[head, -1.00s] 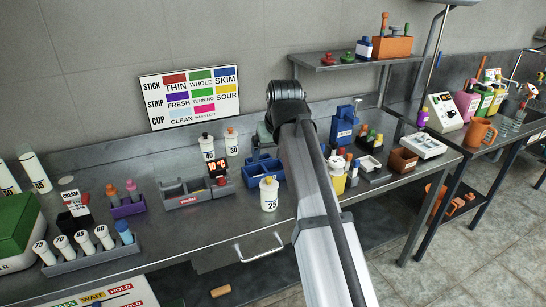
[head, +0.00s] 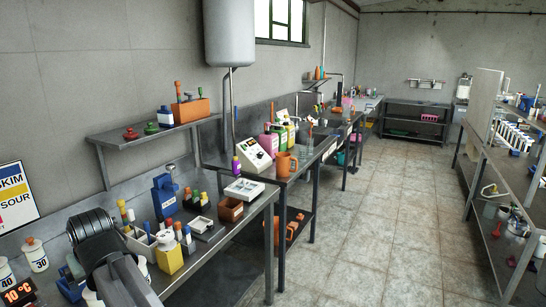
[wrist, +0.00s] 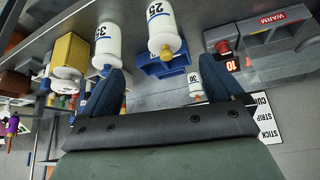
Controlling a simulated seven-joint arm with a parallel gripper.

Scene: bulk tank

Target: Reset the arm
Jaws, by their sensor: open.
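My arm (head: 112,262) reaches over the left end of the steel bench in the head view, and its wrist end hides my gripper there. In the wrist view my gripper (wrist: 164,72) shows two dark blue fingers spread wide apart, with nothing held between them. A white bottle marked 25 (wrist: 158,22) and one marked 35 (wrist: 107,42) stand beyond the fingers, apart from them as far as I can tell. A smaller white bottle (wrist: 194,82) shows by the right finger.
A blue rack (wrist: 160,66) and the grey warmer (wrist: 265,45) are near the gripper. In the head view a yellow bottle (head: 169,254), a blue device (head: 165,196) and a brown box (head: 230,208) crowd the bench right of my arm. The tiled floor (head: 370,215) is clear.

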